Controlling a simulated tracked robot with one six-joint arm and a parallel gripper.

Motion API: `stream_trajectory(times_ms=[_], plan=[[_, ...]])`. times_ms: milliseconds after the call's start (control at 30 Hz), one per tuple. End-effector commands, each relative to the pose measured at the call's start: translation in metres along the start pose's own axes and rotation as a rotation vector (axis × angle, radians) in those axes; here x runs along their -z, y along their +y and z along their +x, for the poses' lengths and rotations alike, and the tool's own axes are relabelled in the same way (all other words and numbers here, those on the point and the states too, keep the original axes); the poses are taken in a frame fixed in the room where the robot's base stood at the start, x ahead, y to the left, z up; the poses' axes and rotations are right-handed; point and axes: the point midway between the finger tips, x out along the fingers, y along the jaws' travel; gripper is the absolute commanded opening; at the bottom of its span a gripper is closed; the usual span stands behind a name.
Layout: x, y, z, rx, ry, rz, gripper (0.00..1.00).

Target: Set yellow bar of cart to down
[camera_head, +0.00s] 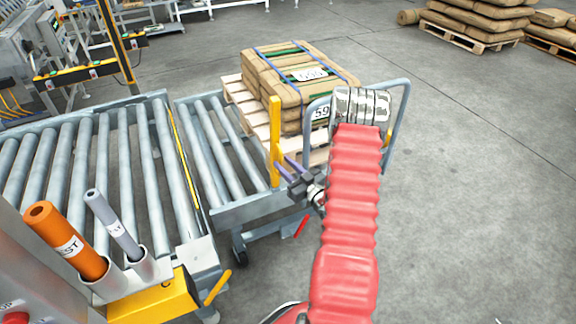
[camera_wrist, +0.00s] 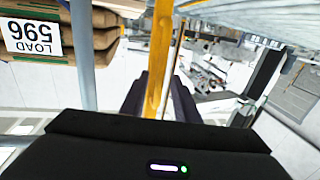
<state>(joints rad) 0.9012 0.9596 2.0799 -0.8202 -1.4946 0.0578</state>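The cart (camera_head: 262,207) is a grey roller cart with a looped handle (camera_head: 401,100). Its yellow bar (camera_head: 275,128) stands upright at the cart's near edge, beside the load. My gripper (camera_head: 283,163) is at the bar's lower half, reaching in from the right. In the wrist view the yellow bar (camera_wrist: 159,50) runs between the two dark fingers of my gripper (camera_wrist: 160,84), with little or no gap visible. I cannot tell whether the fingers press on it.
A pallet (camera_head: 238,94) of strapped brown sacks (camera_head: 300,72), labelled 596, sits on the cart. A fixed roller conveyor (camera_head: 110,150) adjoins the cart on the left. More sack pallets (camera_head: 470,38) stand at the back right. The floor at right is clear.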

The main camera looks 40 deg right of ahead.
Motion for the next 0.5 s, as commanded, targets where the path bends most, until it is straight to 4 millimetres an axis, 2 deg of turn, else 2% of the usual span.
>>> stream_trajectory(times_ms=[33,367,500], plan=[[0.0000,0.0001,-0.0002,0.000,0.000,0.000,0.25],[0.0000,0.0005,-0.0006,-0.001,0.000,0.000,0.01],[0.0000,0.0008,-0.0007,-0.002,0.000,0.000,0.00]])
